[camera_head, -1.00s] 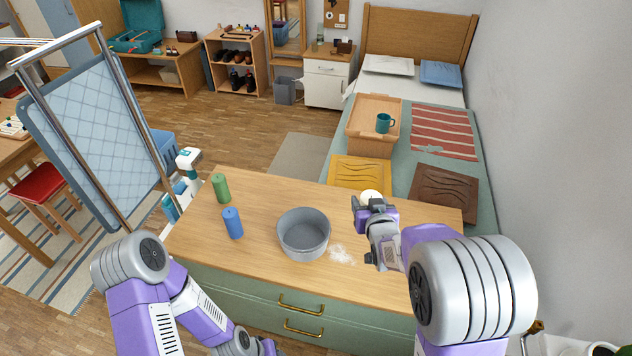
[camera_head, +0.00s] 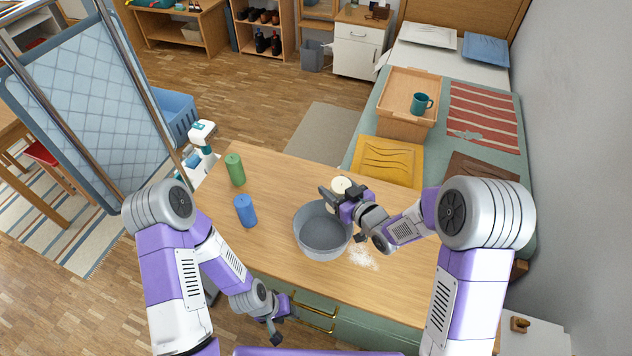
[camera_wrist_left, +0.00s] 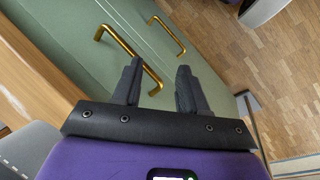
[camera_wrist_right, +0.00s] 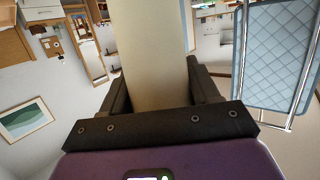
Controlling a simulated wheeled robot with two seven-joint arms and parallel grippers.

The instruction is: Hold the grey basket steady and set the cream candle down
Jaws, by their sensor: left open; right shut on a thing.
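The grey basket (camera_head: 322,240) is a round, open tub standing on the wooden dresser top, and it looks empty. The cream candle (camera_head: 341,185) is in my right gripper (camera_head: 337,202), just behind the basket's back right rim. In the right wrist view the candle (camera_wrist_right: 155,60) fills the space between the fingers. Whether its base touches the dresser is hidden by the gripper. My left gripper (camera_head: 282,318) is low in front of the dresser, away from the basket. In the left wrist view its fingers (camera_wrist_left: 158,85) are apart and empty, facing the brass drawer handles.
Brass handles (camera_head: 318,310) stick out from the green drawer fronts. The dresser top (camera_head: 290,175) behind the basket is clear.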

